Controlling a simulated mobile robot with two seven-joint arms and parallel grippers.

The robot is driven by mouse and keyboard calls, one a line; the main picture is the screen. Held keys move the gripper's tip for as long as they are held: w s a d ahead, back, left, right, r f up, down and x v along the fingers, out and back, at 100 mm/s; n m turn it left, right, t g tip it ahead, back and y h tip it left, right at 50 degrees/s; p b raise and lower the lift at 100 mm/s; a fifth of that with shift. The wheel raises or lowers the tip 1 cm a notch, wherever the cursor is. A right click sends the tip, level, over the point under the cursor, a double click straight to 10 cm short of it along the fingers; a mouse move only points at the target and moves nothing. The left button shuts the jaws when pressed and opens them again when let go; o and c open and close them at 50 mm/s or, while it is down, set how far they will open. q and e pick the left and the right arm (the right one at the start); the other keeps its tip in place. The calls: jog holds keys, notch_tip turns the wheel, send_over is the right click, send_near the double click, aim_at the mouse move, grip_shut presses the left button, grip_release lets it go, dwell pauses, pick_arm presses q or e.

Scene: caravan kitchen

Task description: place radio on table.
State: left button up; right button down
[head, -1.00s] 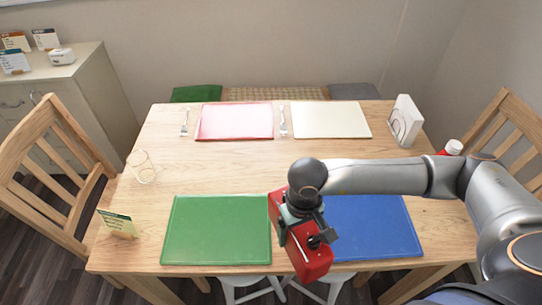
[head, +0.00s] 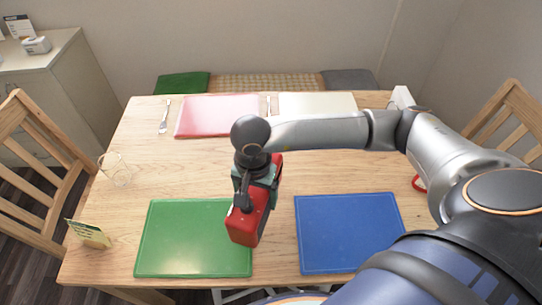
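The red radio (head: 244,226) is in my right gripper (head: 256,176), whose arm comes in from the right. The gripper's fingers are mostly hidden by the wrist, but the radio hangs from it. The radio is over the wooden table (head: 180,170), between the green mat and the blue mat. It seems to be held above the surface; any gap below it is hard to judge. My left gripper is not in view.
A green mat (head: 190,240) and a blue mat (head: 350,235) lie at the near side. Pink (head: 215,115) and white (head: 320,104) mats lie at the far side. A clear glass (head: 118,170) and a card (head: 88,233) stand at the left. Chairs flank the table.

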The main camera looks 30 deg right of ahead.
jog(key=m, duration=0.2)
jog(key=w+a+r+m, duration=0.1)
jog(key=m, duration=0.3)
jog(key=shift+w+a+r+m+b, duration=0.2)
jog(key=shift+w+a+m+b, duration=0.1)
jog(key=shift+w+b, duration=0.1)
jog(key=w+a+r+m+b, duration=0.1)
jog(key=w+a+r+m, duration=0.15)
jog(key=m, duration=0.85)
jog(key=w+a+r+m+b, duration=0.1)
jog(key=r+m, duration=0.2)
jog(key=m, duration=0.7)
jog(key=w+d+f, duration=0.1)
jog(key=d+f, duration=0.3)
jog(key=w+d+f+p, duration=0.1)
jog(key=w+d+f, duration=0.1)
jog(key=d+f, duration=0.2)
jog(key=w+d+f, duration=0.2)
jog(key=d+f, duration=0.2)
jog(key=shift+d+f, duration=0.3)
jog(key=shift+d, duration=0.05)
jog(key=shift+f, duration=0.25)
jog(key=shift+f, duration=0.15)
